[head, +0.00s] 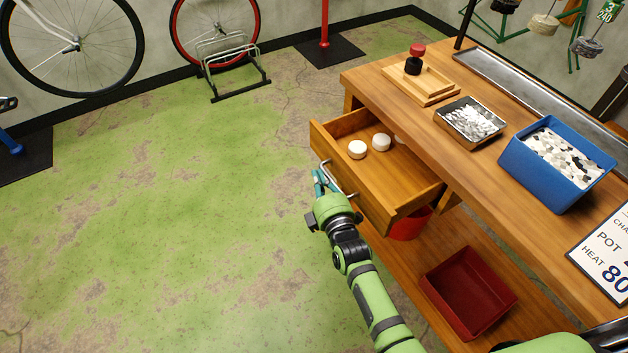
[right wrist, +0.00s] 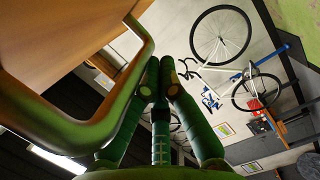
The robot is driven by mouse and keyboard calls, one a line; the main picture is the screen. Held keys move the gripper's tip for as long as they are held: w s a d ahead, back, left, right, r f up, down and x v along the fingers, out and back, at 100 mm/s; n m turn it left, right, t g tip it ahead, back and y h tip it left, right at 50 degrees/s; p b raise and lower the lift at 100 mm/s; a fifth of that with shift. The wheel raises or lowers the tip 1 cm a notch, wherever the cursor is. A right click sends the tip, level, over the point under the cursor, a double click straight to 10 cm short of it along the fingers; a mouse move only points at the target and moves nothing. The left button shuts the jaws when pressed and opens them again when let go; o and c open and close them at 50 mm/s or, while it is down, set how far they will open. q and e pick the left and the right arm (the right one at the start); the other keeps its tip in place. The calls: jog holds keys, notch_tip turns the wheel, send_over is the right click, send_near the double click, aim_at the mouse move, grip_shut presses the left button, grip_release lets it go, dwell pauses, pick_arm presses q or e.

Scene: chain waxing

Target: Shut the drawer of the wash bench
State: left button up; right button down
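The drawer (head: 408,212) of the wooden wash bench (head: 440,130) stands pulled out towards the left of the head view. White round pieces lie in it, one partly hidden under the bench top. A metal bar handle (head: 343,183) is on its front. My right gripper (head: 321,183) is at the drawer front, close beside the handle. In the right wrist view its fingers (right wrist: 161,72) come together at the tips with nothing visible between them. The handle (right wrist: 128,92) passes to the left of the fingers there; I cannot tell whether they touch. My left gripper is not in view.
On the bench top are a wooden tray (head: 447,99), a metal tray of pale bits (head: 446,124) and a blue bin (head: 540,190). A red bin (head: 435,290) stands on the lower shelf. The green floor (head: 180,220) left of the drawer is clear.

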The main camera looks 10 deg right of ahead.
aim_at(365, 167)
jog(key=w+d, duration=0.1)
jog(key=d, duration=0.3)
jog(key=w+d+b, duration=0.1)
jog(key=w+d, duration=0.1)
jog(key=d, duration=0.2)
jog(key=w+d, duration=0.1)
jog(key=d, duration=0.3)
jog(key=shift+w+d+f, duration=0.1)
jog(key=shift+w+d, duration=0.05)
jog(key=shift+w, duration=0.05)
jog(key=shift+w+d+b, duration=0.25)
jog(key=shift+d+b, duration=0.1)
jog(key=shift+d, duration=0.3)
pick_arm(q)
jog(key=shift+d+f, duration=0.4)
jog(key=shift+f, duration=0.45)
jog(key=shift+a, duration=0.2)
pick_arm(e)
jog(key=shift+a, duration=0.1)
